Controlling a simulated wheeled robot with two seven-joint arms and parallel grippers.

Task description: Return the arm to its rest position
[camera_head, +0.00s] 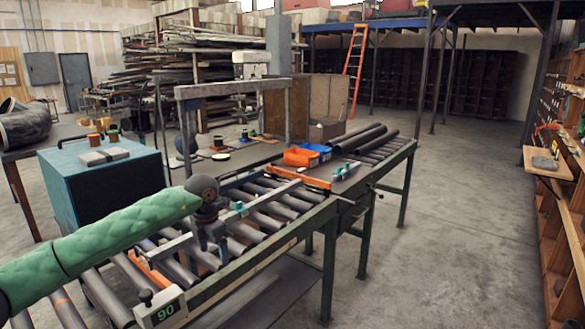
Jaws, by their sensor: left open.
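My left arm (105,235), in a green padded sleeve, comes in from the left in the head view. Its dark wrist (202,188) is bent so that the left gripper (214,256) points down over the roller conveyor (330,207). The gripper is open, and I see nothing held in it. Whether its fingertips touch the rollers is hard to tell. My right arm and gripper are not in view. A large dark curved pipe (25,128) lies on a table at the far left, cut off by the picture edge.
A teal box (105,185) stands left of the conveyor. A grey frame (235,88) rises behind the rollers. The floor (450,240) at right is clear, with shelves beyond.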

